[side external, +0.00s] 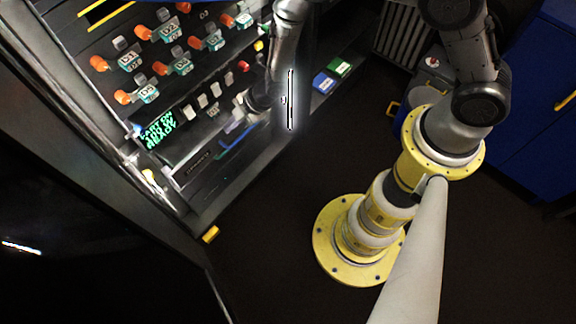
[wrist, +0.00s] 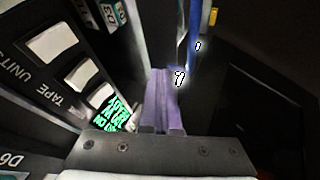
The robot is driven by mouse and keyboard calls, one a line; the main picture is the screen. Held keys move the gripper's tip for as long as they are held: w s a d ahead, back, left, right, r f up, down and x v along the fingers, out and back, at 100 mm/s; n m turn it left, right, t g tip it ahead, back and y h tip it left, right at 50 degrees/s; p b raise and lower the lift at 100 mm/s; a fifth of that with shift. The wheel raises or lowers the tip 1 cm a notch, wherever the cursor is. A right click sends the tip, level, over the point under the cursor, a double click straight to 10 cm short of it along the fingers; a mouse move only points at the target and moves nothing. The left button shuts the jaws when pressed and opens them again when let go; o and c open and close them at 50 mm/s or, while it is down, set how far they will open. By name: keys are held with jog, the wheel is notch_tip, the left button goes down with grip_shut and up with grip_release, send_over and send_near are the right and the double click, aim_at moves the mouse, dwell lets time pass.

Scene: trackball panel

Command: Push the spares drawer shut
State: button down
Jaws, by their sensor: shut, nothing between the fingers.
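My gripper (side external: 232,127) is low in front of the dark panel (side external: 190,100) in the side view. Its purple fingers (wrist: 162,98) are shut together and empty in the wrist view. Just below them in the side view is a blue bar (side external: 238,141) at the panel's lower ledge; a blue strip (wrist: 195,40) stands ahead of the fingers in the wrist view. A dark front with a small label (side external: 199,158) lies to the left of the bar. I cannot read the label, nor tell which part is the spares drawer, how far it is out, or whether the fingers touch it.
A green-lettered display (side external: 160,130) and white switches (side external: 202,101) are close to my gripper. Orange knobs (side external: 122,97) stick out above. Blue and green boxes (side external: 331,78) sit on the ledge to the right. The dark floor (side external: 270,200) in front is open.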

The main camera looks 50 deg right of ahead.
jog(key=shift+w, duration=3)
jog(key=shift+s, duration=0.1)
